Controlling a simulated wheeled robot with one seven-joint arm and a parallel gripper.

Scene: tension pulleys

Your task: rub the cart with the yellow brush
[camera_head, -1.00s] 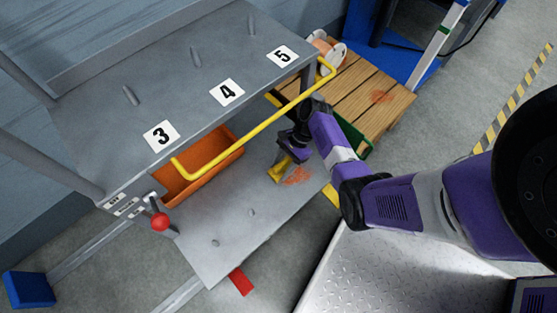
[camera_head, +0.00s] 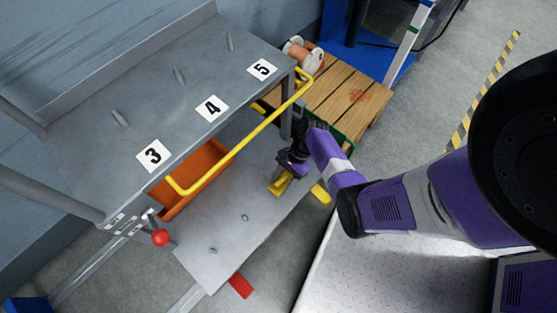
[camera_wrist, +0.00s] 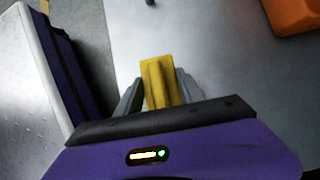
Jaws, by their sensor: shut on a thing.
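The cart (camera_head: 225,240) is a grey metal unit with a numbered upper shelf, a lower shelf and a yellow handle bar (camera_head: 240,147). My gripper (camera_head: 282,178) is over the right part of the lower shelf, below the handle bar. It is shut on the yellow brush (camera_head: 277,187), which is at the shelf surface; exact contact is hard to see. In the wrist view, the brush (camera_wrist: 158,80) sits between both fingers, with the grey shelf (camera_wrist: 230,70) beyond. No orange mark shows on the lower shelf; the brush and gripper cover part of it.
An orange bin (camera_head: 190,180) stands on the lower shelf at the left. A wooden pallet (camera_head: 340,90) with an orange-red stain and a spool (camera_head: 303,55) lies behind my arm. A red-knobbed lever (camera_head: 160,238) is on the cart's left. Bare shelf lies left of the brush.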

